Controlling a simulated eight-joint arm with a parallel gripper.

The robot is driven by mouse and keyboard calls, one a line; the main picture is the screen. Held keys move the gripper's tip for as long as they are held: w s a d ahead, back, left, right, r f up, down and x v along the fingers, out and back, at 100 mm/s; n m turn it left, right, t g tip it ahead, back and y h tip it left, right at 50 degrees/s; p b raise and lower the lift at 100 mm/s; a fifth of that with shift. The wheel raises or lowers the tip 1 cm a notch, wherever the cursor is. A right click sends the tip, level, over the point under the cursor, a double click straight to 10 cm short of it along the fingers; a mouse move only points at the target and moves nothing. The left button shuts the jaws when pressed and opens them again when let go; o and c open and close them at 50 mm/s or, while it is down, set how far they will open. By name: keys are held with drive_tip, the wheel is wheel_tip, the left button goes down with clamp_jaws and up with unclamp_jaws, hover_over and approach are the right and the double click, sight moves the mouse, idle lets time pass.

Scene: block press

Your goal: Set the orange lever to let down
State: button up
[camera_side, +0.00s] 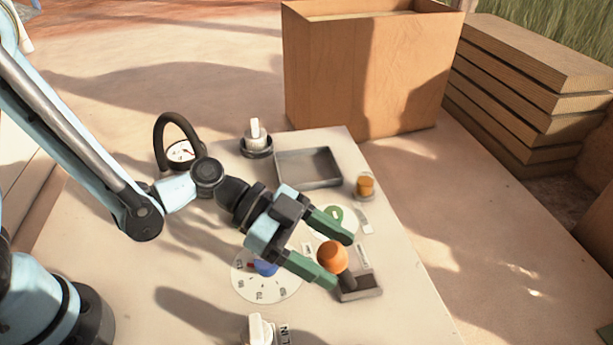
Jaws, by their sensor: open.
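The orange lever knob (332,256) is a round ball on a short dark stem that rises from a dark slotted base (362,289). It leans toward the left of the base in the side view. My gripper (341,262) is open, with its green fingers on either side of the orange knob as seen from here. I cannot tell whether either finger touches it. The lettering beside the lever is too small to read.
A dial (265,288) with a blue pointer lies left of the lever. A grey tray (308,184), an amber knob (365,186), a white rotary switch (256,140), a gauge (181,152) and a front white knob (261,330) share the panel. A wooden box (365,75) stands behind.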

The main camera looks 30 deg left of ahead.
drive_tip(key=shift+d+f, duration=0.15)
drive_tip(key=shift+d, duration=0.2)
drive_tip(key=shift+c, duration=0.4)
clamp_jaws()
